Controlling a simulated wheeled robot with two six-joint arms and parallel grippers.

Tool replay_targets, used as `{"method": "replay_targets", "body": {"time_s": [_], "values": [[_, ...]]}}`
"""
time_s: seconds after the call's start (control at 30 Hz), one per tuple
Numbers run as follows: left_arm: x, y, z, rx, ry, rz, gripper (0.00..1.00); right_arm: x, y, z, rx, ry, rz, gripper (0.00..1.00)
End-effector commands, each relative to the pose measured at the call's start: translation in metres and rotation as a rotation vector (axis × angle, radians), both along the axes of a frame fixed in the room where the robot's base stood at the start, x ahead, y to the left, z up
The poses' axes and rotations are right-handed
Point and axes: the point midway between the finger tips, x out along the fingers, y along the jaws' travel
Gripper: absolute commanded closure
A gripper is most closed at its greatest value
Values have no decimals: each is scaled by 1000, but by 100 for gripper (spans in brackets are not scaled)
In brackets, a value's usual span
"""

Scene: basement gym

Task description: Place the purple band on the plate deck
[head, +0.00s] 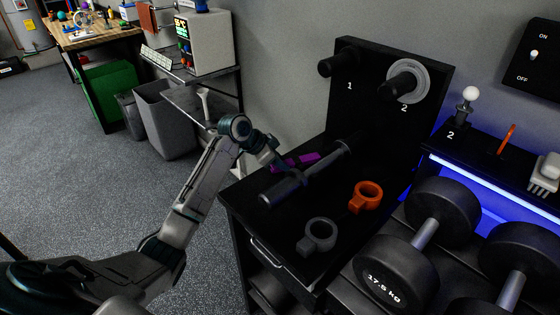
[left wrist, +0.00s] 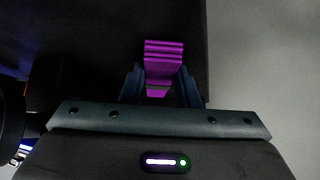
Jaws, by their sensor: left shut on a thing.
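The purple band (head: 308,159) is in my left gripper (head: 283,166), over the back-left part of the black deck. In the left wrist view the folded purple band (left wrist: 163,52) sits between the two fingers of the left gripper (left wrist: 160,86). The black plate deck (head: 245,206) has an upright board with pegs marked 1 and 2. I cannot tell whether the band touches the deck. My right gripper is not in view.
A dark bar (head: 318,168) lies on the deck beside the gripper. An orange collar (head: 369,193) and a grey collar (head: 318,237) lie towards its front right. A grey plate (head: 421,78) hangs on peg 2. Large dumbbells (head: 394,275) stand at the right.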

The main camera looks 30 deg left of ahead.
Motion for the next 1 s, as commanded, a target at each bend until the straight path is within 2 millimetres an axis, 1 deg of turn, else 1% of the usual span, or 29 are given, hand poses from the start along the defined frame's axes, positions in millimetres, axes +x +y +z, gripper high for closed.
{"method": "replay_targets", "body": {"time_s": [0.03,0.2,0.23,0.3,0.33,0.8,0.87,0.93,1.0], "values": [[-2,0,-8,0,14,0,100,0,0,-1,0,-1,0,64],[-3,0,-13,0,19,0,100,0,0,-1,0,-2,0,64],[-4,0,-14,-1,21,0,66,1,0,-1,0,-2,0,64],[-4,0,-15,-1,24,-1,52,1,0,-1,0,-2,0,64],[-4,0,-15,-1,25,-1,50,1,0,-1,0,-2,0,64],[-4,-2,-16,-5,26,-3,50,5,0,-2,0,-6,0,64],[-4,-2,-12,-5,25,-4,50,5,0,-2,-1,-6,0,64],[-4,-2,-5,-4,24,-3,50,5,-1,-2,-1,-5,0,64],[-8,4,3,0,23,-1,50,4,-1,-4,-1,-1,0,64]]}}
